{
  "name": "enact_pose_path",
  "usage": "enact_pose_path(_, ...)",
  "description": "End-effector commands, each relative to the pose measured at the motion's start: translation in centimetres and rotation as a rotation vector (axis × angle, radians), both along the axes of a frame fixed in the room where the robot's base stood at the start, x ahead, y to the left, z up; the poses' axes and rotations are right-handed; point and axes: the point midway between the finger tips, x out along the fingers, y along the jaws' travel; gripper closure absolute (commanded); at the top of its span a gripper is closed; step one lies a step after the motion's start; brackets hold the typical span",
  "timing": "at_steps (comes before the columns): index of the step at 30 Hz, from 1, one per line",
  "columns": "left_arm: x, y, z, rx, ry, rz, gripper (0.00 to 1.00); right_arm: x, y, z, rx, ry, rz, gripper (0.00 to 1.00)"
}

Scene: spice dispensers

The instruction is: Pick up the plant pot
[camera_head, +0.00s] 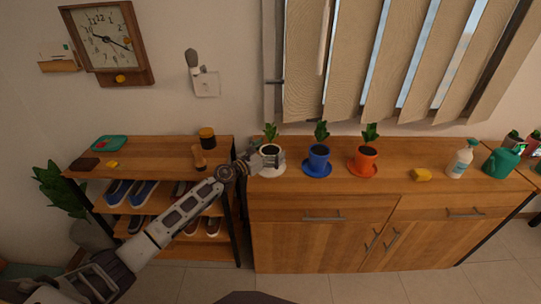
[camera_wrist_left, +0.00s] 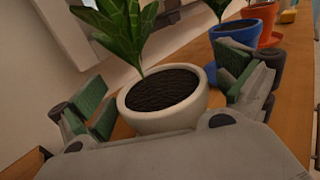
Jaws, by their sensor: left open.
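A white plant pot (camera_head: 270,157) with dark soil and a green plant stands on the left end of the wooden cabinet, with a pale saucer under it. A blue pot (camera_head: 319,157) on a blue saucer and an orange pot (camera_head: 364,159) on an orange saucer stand to its right. My left gripper (camera_head: 266,158) is open at the white pot. In the left wrist view the white pot (camera_wrist_left: 165,117) sits between its green-padded fingers, one on each side. I cannot tell whether either finger touches it. My right gripper is not in view.
A yellow sponge (camera_head: 421,175), a spray bottle (camera_head: 461,158) and a green watering can (camera_head: 503,161) stand further right on the cabinet (camera_head: 300,206). A shoe rack (camera_head: 140,168) stands to the left, with a jar (camera_head: 207,138) on top. Window blinds hang behind.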

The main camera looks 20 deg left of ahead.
Motion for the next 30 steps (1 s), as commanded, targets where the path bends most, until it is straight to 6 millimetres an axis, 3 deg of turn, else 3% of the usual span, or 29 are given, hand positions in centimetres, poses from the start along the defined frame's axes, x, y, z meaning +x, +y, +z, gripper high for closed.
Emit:
enact_pose_path(6, -0.01, 0.02, 0.01, 0.000, 0.000, 0.000, 0.01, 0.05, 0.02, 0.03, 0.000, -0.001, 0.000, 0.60)
enact_pose_path(22, -0.01, 0.02, 0.02, 0.000, 0.000, 0.000, 0.69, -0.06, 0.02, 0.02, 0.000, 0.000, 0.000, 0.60)
enact_pose_path(30, 0.03, 0.03, 0.26, -0.001, -0.004, 0.001, 0.71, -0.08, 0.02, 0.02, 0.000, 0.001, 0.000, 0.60)
